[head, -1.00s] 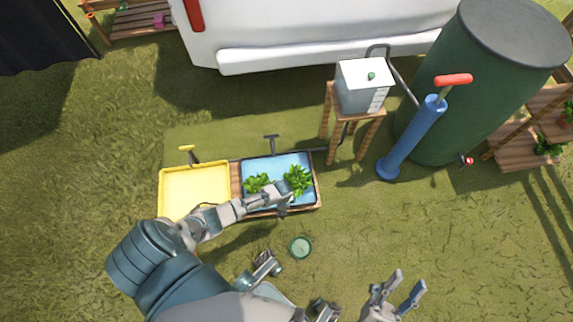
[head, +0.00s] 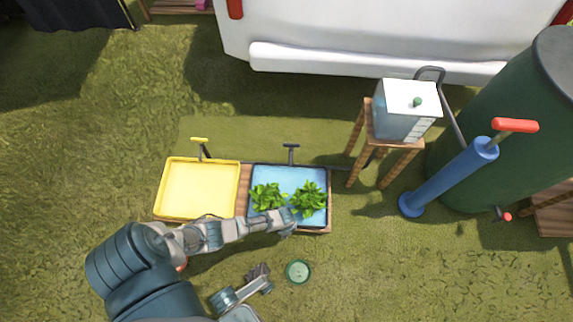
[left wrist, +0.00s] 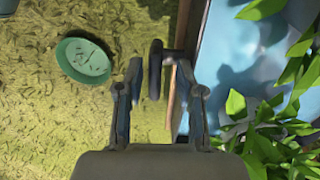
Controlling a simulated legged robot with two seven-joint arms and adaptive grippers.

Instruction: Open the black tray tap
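The black-rimmed tray (head: 329,200) holds blue water and two leafy green plants. In the left wrist view a black tap-like handle (left wrist: 155,68) stands at the tray's wooden near edge (left wrist: 178,95). My left gripper (head: 287,226) is at that near edge in the head view and hides the handle there. In the left wrist view my left gripper (left wrist: 159,72) is open, with the black handle between or just beyond its fingertips; contact cannot be told. Another black T-shaped handle (head: 291,150) stands behind the tray.
A yellow tray (head: 198,188) with a yellow handle (head: 200,143) stands left of the black tray. A green dish (head: 298,271) lies on the grass in front. A water box (head: 405,110) on a wooden stand, a blue pump (head: 450,178) and a green barrel (head: 510,140) are right.

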